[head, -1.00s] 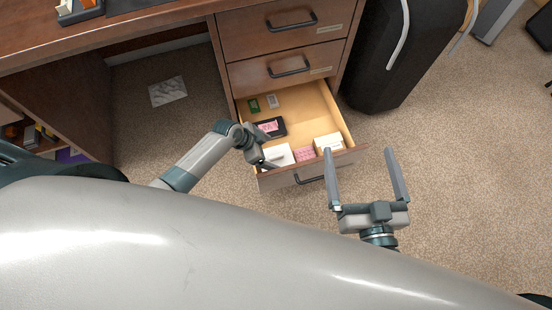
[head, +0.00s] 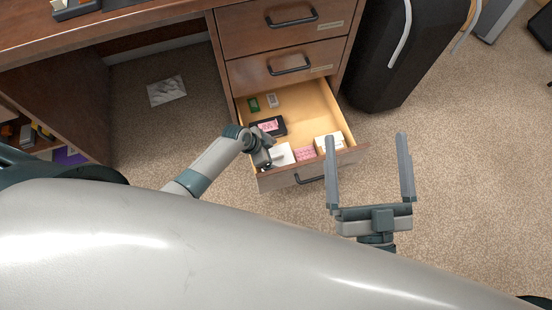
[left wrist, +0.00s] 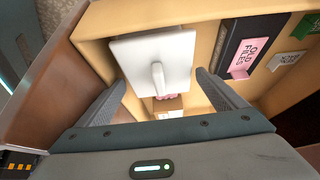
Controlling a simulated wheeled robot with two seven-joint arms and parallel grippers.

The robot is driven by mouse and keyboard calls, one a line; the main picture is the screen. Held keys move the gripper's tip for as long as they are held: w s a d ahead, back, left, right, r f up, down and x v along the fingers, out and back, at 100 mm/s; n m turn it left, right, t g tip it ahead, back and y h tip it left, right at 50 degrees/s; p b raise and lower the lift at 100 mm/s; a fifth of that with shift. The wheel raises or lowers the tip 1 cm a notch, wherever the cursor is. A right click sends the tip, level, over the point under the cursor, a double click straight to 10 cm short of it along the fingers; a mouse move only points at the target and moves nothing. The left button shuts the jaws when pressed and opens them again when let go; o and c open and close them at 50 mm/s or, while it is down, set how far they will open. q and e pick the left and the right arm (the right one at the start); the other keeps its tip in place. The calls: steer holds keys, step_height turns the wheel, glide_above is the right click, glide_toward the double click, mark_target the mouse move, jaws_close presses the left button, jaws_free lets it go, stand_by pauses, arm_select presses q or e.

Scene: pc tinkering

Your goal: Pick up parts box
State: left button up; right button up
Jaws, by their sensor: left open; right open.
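The drawer holds a white box with a raised grip, probably the parts box (head: 281,156); no label on it can be read. In the left wrist view the white box (left wrist: 150,50) lies ahead of and between the fingers, with no clear contact. My left gripper (head: 268,154) is open over the drawer's front left part and partly covers the box in the head view; its fingers show in the left wrist view (left wrist: 161,80). My right gripper (head: 367,140) is open and empty, over the carpet to the right of the drawer front.
A black bin (head: 385,60) stands right of the desk.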

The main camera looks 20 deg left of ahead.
arm_select(q)
steer(key=shift+f, duration=0.1)
steer(key=shift+c, duration=0.6)
steer(key=c, duration=0.7)
